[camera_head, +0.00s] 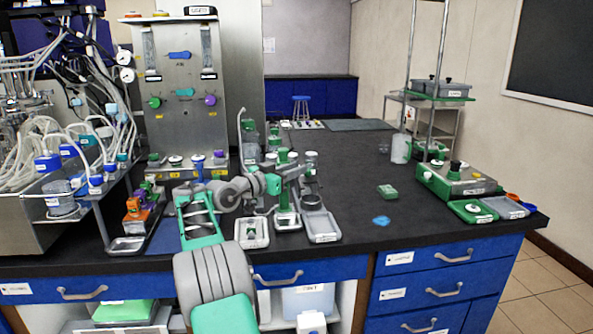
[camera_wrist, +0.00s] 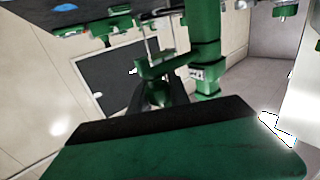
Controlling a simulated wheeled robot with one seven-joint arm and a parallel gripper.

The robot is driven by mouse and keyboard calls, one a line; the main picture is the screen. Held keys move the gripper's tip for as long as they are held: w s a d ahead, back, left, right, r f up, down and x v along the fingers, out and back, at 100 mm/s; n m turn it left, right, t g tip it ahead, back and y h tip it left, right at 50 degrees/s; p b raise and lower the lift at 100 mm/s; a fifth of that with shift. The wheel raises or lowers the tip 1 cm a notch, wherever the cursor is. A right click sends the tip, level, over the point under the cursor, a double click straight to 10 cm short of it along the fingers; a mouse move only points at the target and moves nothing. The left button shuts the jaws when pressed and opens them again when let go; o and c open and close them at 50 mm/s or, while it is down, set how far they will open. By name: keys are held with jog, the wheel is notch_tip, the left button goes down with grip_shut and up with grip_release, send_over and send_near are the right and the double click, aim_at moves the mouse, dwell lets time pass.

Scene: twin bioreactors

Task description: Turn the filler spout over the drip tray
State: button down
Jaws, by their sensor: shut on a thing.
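My gripper (camera_head: 298,171) reaches to the upper part of a green and grey filler stand (camera_head: 287,219) on the black bench. In the wrist view, the dark fingers of my gripper (camera_wrist: 157,88) are shut on a green part at the end of a green arm (camera_wrist: 156,69), which looks like the filler spout. That arm joins a green upright post (camera_wrist: 205,45) on its right. A grey tray (camera_head: 322,238) lies just right of the stand's foot and looks like the drip tray. The spout's outlet and its exact position over the tray cannot be made out.
A white tray (camera_head: 252,240) with a green piece lies left of the stand. A steel bioreactor panel (camera_head: 183,115) and many tubes stand behind and left. Bottles crowd behind the stand. The bench to the right is mostly clear, with a green block (camera_head: 387,191) and a blue patch (camera_head: 381,221).

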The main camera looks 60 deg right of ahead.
jog(key=shift+w, duration=0.1)
jog(key=c, duration=1.5)
grip_release()
jog(key=shift+w, duration=0.1)
jog(key=shift+o, duration=1.3)
jog(key=v, duration=0.7)
jog(key=shift+a, duration=0.4)
